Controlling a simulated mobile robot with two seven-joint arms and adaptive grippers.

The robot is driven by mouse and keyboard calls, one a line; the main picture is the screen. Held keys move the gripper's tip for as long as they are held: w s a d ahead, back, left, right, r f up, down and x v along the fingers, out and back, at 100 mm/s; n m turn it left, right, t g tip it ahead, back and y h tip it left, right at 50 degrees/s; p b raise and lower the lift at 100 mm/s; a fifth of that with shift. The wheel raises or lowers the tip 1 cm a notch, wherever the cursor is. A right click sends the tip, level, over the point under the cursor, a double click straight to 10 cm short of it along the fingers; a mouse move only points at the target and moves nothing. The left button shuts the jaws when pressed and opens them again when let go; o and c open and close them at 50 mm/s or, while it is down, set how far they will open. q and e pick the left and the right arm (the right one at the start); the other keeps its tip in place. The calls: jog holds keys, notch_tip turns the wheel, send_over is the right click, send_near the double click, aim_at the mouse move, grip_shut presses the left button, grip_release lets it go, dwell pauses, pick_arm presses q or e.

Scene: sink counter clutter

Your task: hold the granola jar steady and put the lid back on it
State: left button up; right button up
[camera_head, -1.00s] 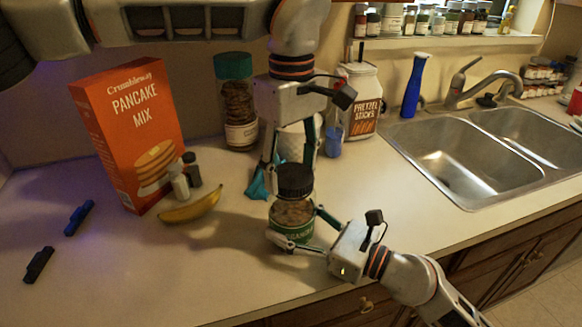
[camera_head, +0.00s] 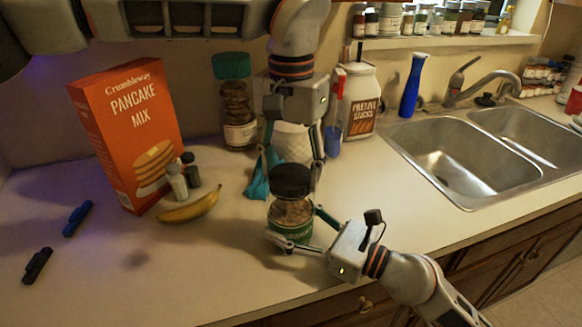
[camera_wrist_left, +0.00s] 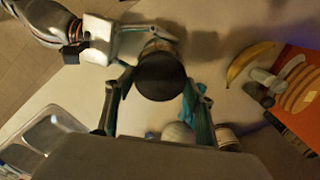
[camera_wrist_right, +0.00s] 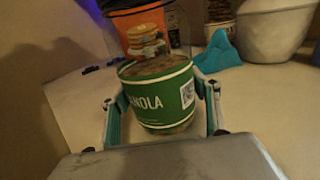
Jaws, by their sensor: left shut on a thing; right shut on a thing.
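The granola jar (camera_head: 290,218) is clear glass with a green label and stands upright near the counter's front edge. My right gripper (camera_head: 293,228) is shut around its lower part; the right wrist view shows the label (camera_wrist_right: 165,98) between the fingers. The dark round lid (camera_head: 290,180) is at the jar's mouth. My left gripper (camera_head: 292,174) reaches down from above and is shut on the lid, with a finger on each side. The lid also shows in the left wrist view (camera_wrist_left: 160,76). I cannot tell whether the lid is fully seated.
A teal cloth (camera_head: 262,178) and a white pot (camera_head: 293,142) are close behind the jar. A banana (camera_head: 190,207), two small shakers (camera_head: 177,183) and the pancake mix box (camera_head: 128,130) stand left. The sink (camera_head: 460,160) is right.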

pick_arm(q)
jog(key=o, duration=0.8)
jog(key=shift+c, duration=0.2)
jog(key=shift+r, duration=0.1)
jog(key=shift+r, duration=2.2)
jog(key=shift+c, duration=0.3)
